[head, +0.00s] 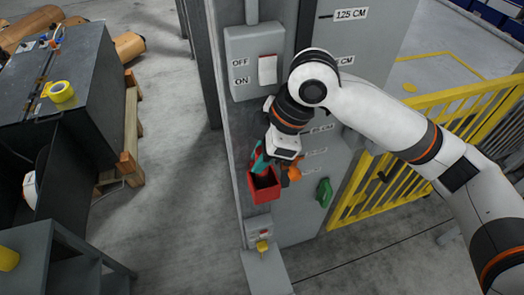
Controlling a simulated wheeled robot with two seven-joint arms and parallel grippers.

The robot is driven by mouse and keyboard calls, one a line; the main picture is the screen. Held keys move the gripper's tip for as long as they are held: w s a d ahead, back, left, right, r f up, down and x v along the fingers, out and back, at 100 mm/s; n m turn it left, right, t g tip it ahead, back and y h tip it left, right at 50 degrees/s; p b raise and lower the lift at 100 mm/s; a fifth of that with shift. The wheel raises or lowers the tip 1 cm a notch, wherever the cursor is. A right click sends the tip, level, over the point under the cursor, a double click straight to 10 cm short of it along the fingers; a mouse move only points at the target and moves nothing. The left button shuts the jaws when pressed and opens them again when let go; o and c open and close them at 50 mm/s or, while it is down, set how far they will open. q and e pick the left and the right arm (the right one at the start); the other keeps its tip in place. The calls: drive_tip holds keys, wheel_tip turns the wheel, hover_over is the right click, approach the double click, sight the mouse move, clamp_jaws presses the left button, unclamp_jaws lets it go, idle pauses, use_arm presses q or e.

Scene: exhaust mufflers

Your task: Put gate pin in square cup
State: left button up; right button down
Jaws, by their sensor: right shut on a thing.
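The square cup (263,190) is red and open at the top. It is at the front of the grey pillar, below the light switch. My right gripper (272,163) is just above and behind the cup's rim, pointing down. It is shut on a teal piece (257,159), which seems to be the gate pin. The teal piece is close to the cup's back left rim; I cannot tell if its lower end is inside. The fingertips are mostly hidden. My left gripper is not in view.
An orange piece (294,173) and a green handle-like piece (323,192) are on the pillar (235,140) to the right of the cup. A grey box with a yellow part (262,246) is below. A yellow gate (430,130) stands right. Dark cabinets (85,75) stand left, with clear floor between.

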drive_tip(key=shift+d+f, duration=0.1)
drive_tip(key=shift+f, duration=0.4)
drive_tip(key=shift+d, duration=0.2)
drive_tip(key=shift+a+f, duration=0.1)
drive_tip(key=c, duration=1.2)
unclamp_jaws()
drive_tip(key=shift+c, duration=0.2)
drive_tip(key=shift+r, duration=0.25)
drive_tip(key=d+b, duration=0.2)
drive_tip(key=d, duration=1)
drive_tip(key=shift+w+d+r, duration=0.25)
drive_tip(key=shift+w+r, duration=0.05)
drive_tip(key=shift+r, duration=0.05)
